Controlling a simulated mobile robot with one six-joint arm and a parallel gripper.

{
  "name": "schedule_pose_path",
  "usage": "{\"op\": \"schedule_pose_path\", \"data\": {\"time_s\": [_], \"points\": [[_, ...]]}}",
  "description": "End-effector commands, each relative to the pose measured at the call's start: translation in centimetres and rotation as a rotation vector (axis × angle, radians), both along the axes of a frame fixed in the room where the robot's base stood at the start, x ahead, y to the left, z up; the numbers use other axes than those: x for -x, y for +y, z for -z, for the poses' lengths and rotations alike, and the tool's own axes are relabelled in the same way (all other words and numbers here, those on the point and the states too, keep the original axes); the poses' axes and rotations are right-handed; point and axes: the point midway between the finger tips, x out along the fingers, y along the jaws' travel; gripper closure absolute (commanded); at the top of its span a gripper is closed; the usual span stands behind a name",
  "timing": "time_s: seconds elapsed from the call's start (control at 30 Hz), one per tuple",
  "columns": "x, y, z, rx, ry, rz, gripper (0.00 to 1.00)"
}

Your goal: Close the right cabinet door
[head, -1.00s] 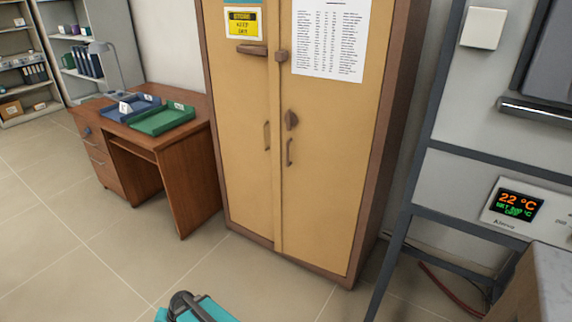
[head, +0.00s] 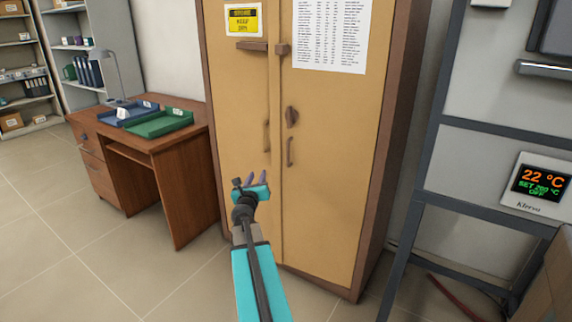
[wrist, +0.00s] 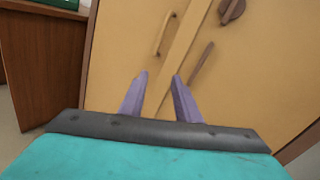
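The tan cabinet with a brown frame stands ahead. Its right door (head: 325,180) looks flush with the left door (head: 235,105), with no gap that I can make out. The right door has a dark knob (head: 292,116) and a vertical handle (head: 289,151). In the wrist view this handle (wrist: 201,62) lies just beyond and right of my fingertips. My gripper (head: 256,177) is in front of the left door, below its handle (head: 266,135). In the wrist view my gripper (wrist: 158,77) is open, with nothing between its purple fingers.
A brown desk (head: 180,160) with a blue tray (head: 127,112) and a green tray (head: 160,124) stands at left. A dark metal frame (head: 421,165) and a temperature display (head: 540,184) are at right. The tiled floor (head: 75,260) at front left is clear.

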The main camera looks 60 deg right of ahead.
Motion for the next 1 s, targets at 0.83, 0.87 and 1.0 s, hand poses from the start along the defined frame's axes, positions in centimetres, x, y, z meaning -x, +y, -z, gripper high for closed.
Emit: {"op": "schedule_pose_path", "data": {"time_s": [0.83,0.87,1.0], "points": [[6.0,-5.3,-2.4,-0.061,-0.235,0.193,0.70],[6.0,-5.5,-2.4,-0.061,-0.235,0.193,0.70],[5.7,-6.4,-2.4,-0.061,-0.235,0.193,0.70]]}}
